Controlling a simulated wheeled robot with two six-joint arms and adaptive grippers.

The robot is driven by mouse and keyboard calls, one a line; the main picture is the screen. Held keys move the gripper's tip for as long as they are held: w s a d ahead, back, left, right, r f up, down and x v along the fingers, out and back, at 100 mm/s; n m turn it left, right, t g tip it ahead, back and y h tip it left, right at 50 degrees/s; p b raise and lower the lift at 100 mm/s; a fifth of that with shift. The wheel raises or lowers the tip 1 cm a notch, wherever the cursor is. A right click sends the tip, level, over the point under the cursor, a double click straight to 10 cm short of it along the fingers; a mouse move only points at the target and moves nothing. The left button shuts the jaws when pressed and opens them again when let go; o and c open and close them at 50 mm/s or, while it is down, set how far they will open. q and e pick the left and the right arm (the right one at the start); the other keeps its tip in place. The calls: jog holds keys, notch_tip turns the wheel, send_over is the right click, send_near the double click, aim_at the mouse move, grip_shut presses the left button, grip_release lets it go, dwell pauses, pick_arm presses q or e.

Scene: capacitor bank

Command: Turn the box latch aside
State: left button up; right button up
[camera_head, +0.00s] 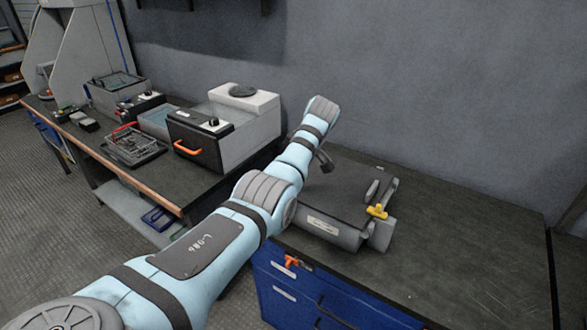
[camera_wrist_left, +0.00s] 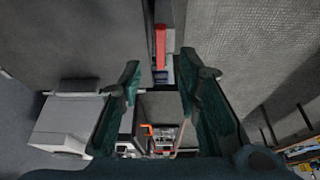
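The box (camera_head: 335,190) is dark grey with a flat lid and sits on the right-hand workbench. A yellow latch (camera_head: 377,211) is at its front right corner; I cannot tell its exact turn. My left arm reaches across the head view from the lower left, and its wrist is above and behind the box's left side, apart from the latch. The left gripper is mostly hidden there behind the arm. In the left wrist view my left gripper (camera_wrist_left: 160,68) has its two dark green fingers spread, with nothing held between them. The latch is not recognisable in that view. My right gripper is not in view.
A white and black machine (camera_head: 240,118) with an orange handle stands on the left bench, near a wire basket (camera_head: 132,145). Blue drawers (camera_head: 330,295) with an orange-red piece (camera_head: 291,261) are below the box. The right bench top (camera_head: 465,240) is clear; a wall stands behind.

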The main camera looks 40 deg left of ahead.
pick_arm(q)
jog(key=v, duration=0.6)
jog(key=shift+f, duration=0.1)
